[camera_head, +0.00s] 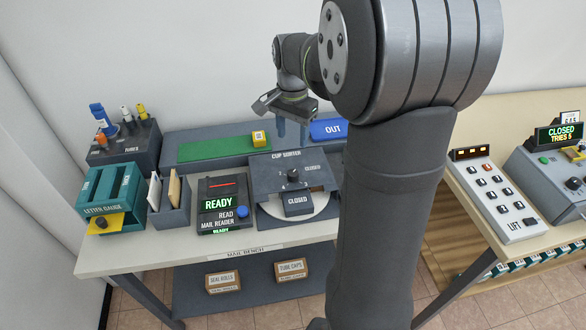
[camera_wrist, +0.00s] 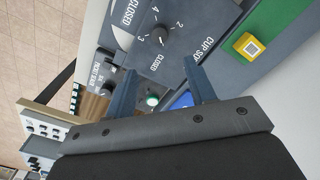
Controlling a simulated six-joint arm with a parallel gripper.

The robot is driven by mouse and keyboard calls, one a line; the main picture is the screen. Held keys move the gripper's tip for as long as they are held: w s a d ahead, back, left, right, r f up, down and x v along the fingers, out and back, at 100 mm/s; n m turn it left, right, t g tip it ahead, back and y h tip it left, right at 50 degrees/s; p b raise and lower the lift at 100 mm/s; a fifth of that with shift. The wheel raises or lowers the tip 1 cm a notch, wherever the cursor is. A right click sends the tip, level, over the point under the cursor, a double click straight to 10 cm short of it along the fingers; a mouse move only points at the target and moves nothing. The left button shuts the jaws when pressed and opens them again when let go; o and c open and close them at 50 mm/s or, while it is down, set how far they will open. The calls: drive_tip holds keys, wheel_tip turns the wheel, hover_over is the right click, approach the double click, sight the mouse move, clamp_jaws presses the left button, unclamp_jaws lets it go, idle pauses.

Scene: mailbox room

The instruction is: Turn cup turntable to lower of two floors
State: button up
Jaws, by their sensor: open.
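The cup sorter (camera_head: 265,182) stands on the mail bench, with a dark dial knob (camera_head: 293,174) on its sloping top. In the wrist view the knob (camera_wrist: 160,35) has the marks 2, 3, 4 and CLOSED around it. I cannot tell its exact setting. A pale round turntable (camera_head: 324,205) shows around the sorter's dark front block (camera_head: 298,202), marked CLOSED. My gripper (camera_head: 292,133) is open and empty, above the bench behind the knob. In the wrist view my gripper (camera_wrist: 160,67) has its two fingers apart, with the knob beyond their tips.
A yellow block (camera_head: 258,138) sits on a green mat (camera_head: 210,147), left of the blue OUT tray (camera_head: 328,129). The mail reader (camera_head: 221,205), reading READY, stands left of the sorter.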

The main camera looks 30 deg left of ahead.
sight(293, 172)
wheel_tip(293, 172, down, 13)
drive_tip(key=shift+f, duration=0.1)
idle(0.3)
clamp_jaws()
